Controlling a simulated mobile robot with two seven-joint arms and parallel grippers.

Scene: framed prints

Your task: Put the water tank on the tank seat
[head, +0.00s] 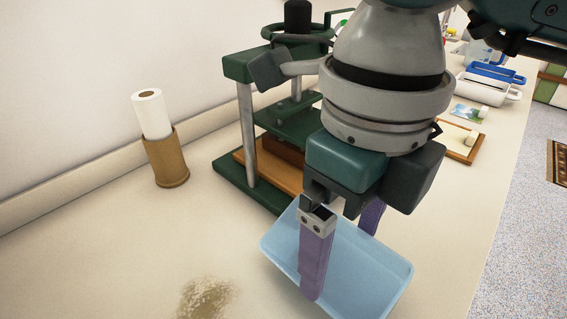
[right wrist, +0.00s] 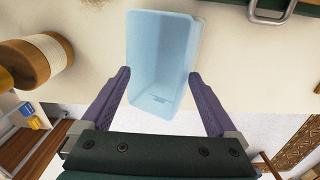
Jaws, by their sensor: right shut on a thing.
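My right gripper (head: 340,262) has purple fingers, one in front of the tank and one partly hidden behind the wrist. In the right wrist view the tank (right wrist: 160,65) lies between the fingertips of the gripper (right wrist: 160,82), and it looks empty. The gripper is shut on the tank. I cannot make out a tank seat in either view. My left gripper is not in view.
A green press (head: 245,130) with metal posts stands behind the gripper. A white roll in a brown holder (head: 165,160) stands to the left. A pale brown patch (head: 205,298) marks the counter. Trays (head: 490,85) and a wooden frame (head: 462,150) lie along the right.

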